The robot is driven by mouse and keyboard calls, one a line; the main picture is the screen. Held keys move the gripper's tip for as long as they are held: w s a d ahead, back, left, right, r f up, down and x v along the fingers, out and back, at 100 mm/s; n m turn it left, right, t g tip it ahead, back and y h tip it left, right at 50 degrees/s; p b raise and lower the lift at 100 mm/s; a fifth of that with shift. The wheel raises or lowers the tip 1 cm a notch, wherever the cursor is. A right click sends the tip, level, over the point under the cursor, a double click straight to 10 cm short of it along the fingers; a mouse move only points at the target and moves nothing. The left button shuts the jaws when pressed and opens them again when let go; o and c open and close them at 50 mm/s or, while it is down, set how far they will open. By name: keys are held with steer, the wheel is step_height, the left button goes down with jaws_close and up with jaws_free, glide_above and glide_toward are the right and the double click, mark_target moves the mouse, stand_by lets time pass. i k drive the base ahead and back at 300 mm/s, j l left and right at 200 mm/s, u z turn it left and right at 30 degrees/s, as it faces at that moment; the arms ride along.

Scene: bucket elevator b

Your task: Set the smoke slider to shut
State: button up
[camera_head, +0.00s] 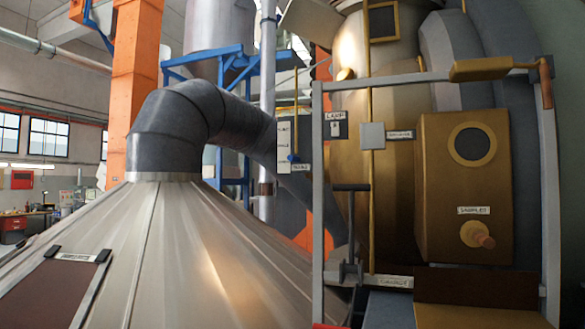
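The smoke slider appears to be a narrow white plate (284,137) right of the end of the dark bent duct. It carries small marks one above another, too small to read surely. A small blue knob (292,158) sits low on the plate, towards its bottom end. A small label beside the knob is also hard to read. My gripper is not in view, so its place relative to the slider and whether it is open or shut cannot be seen.
A grey frame post (318,200) stands just right of the slider. Behind it are a brass vessel (395,100) and a brown box (435,190) with a round window and a knob. The dark duct (200,110) and a large metal cone (165,240) fill the left.

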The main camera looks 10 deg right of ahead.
mark_target(290, 158)
steer(key=i+l, duration=0.45)
steer(key=i, duration=0.15)
steer(key=i+l+u, duration=0.1)
steer(key=i+l, duration=0.3)
steer(key=i, duration=0.2)
